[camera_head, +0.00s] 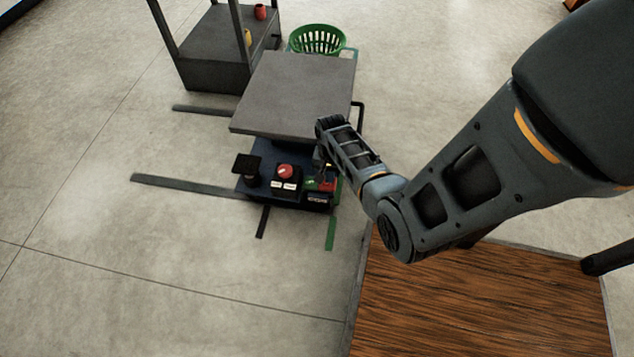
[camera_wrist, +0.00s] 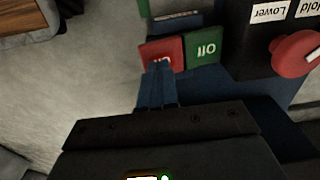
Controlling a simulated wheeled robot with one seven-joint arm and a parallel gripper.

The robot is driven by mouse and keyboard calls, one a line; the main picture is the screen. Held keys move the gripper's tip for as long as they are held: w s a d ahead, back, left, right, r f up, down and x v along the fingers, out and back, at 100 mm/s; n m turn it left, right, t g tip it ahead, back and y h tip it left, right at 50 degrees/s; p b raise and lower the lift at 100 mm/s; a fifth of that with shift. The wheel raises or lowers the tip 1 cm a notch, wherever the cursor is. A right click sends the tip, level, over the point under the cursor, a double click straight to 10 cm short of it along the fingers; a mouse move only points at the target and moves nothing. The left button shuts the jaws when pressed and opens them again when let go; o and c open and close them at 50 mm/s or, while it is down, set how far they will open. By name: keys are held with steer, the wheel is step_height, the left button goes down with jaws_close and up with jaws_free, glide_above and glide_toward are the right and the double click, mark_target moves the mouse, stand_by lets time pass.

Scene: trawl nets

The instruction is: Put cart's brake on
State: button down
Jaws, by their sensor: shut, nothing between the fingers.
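The cart (camera_head: 290,90) has a flat grey top over a dark blue base. A small red and green control sits at the base's near right corner in the head view. In the wrist view its red half (camera_wrist: 150,50) and green half (camera_wrist: 204,48) lie side by side; the green half's lettering shows upside down. My gripper (camera_wrist: 160,70) is shut and empty, with its tips over the red half, covering part of its lettering. I cannot tell whether they touch or press it. In the head view my wrist hides much of the fingers.
A red knob (camera_wrist: 295,54) with "Lower" and "Hold" labels is right of the green half. A black pedal-like plate (camera_head: 246,167) stands at the base's left. A dark shelf cart (camera_head: 215,75) and green basket (camera_head: 317,40) are behind. A wooden tabletop (camera_head: 480,300) is at near right.

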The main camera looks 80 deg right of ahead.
steer(key=shift+f+b, duration=0.85)
steer(key=shift+f, duration=0.3)
stand_by(0.5)
steer(key=shift+r, duration=0.1)
step_height(320, 180, up, 7)
steer(key=p, duration=0.7)
stand_by(0.7)
